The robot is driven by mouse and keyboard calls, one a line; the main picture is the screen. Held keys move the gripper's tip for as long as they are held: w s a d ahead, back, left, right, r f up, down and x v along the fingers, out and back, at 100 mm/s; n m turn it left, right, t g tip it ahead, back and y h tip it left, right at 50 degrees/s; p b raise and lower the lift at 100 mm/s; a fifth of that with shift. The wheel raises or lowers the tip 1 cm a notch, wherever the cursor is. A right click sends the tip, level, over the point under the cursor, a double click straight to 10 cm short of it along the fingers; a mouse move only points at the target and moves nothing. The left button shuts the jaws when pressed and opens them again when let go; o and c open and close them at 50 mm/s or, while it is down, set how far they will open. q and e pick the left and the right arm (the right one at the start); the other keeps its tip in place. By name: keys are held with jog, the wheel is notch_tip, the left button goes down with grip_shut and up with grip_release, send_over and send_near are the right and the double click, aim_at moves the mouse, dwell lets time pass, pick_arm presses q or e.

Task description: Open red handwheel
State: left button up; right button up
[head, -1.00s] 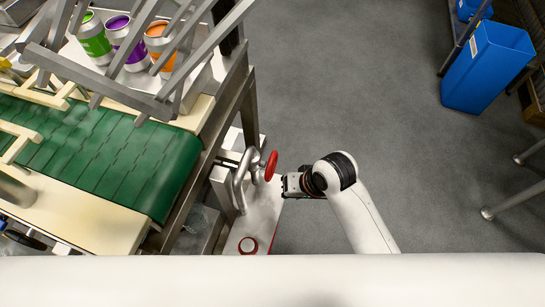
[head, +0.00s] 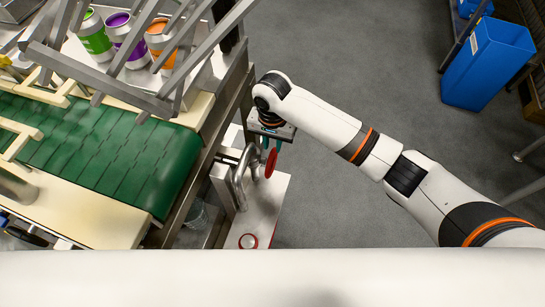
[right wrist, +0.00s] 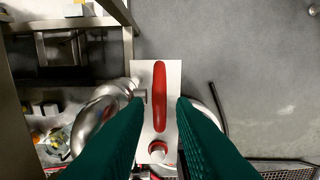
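The red handwheel (head: 271,165) shows edge-on in the head view, beside a bent metal pipe on a light machine. In the right wrist view the handwheel (right wrist: 159,95) is an upright red strip in the middle. My right gripper (head: 268,147) is at the far end of the wheel. In the right wrist view its two green-padded fingers (right wrist: 158,108) are apart, one to each side of the wheel's line, with a gap to the wheel on both sides. Whether the wheel is between the fingertips in depth is hard to tell. My left gripper is not in view.
The bent pipe (head: 240,180) stands close left of the wheel. A red-ringed round part (head: 248,241) is on the pale top (head: 262,210) nearby. A green conveyor (head: 100,145) and metal frame lie left. The grey floor (head: 340,210) to the right is open; a blue bin (head: 488,65) stands farther off.

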aim_at(273, 159)
notch_tip(273, 159, down, 9)
jog(key=shift+r, duration=0.15)
